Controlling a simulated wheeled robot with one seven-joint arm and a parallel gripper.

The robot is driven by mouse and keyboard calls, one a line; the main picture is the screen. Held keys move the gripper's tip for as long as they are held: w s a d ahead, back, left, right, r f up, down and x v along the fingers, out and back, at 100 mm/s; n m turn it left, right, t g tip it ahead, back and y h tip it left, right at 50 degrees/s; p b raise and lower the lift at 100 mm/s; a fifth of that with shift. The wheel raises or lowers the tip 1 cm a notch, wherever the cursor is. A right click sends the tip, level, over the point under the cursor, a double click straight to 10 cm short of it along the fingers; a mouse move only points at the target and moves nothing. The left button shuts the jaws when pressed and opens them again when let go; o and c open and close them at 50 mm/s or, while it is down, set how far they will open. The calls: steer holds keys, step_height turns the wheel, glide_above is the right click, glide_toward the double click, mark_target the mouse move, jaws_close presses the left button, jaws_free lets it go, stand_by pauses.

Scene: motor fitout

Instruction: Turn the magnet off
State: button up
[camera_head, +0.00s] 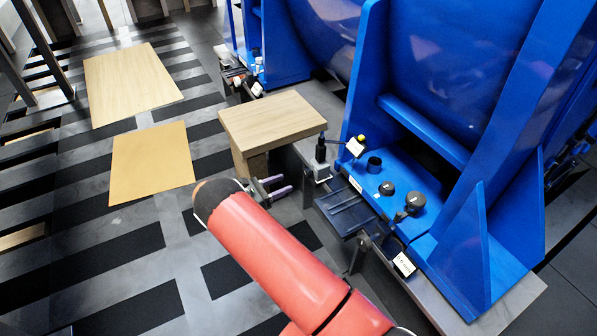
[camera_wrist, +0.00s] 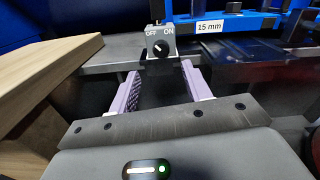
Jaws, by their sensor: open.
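The magnet is a small grey block with a black rotary knob (camera_wrist: 161,48) on its front face, marked OFF on the left and ON on the right. The knob's exact setting is too small to tell for sure. In the head view the magnet (camera_head: 318,172) stands on the grey ledge at the bench's left end, with a black post above it. My gripper (camera_wrist: 160,74) is open and empty, its purple fingers facing the magnet. The knob shows between and just beyond the fingertips, apart from them. In the head view my gripper (camera_head: 277,186) is left of the magnet.
A wooden block table (camera_head: 272,117) stands close behind and left of my gripper; it also shows at left in the wrist view (camera_wrist: 45,70). The blue machine frame (camera_head: 480,190) with black knobs is to the right. A "15 mm" label (camera_wrist: 208,27) sits right of the magnet.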

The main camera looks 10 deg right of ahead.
mark_target(306, 175)
steer(key=p+x, duration=0.1)
steer(key=x, duration=0.6)
steer(key=shift+d, duration=0.25)
steer(key=c, duration=1)
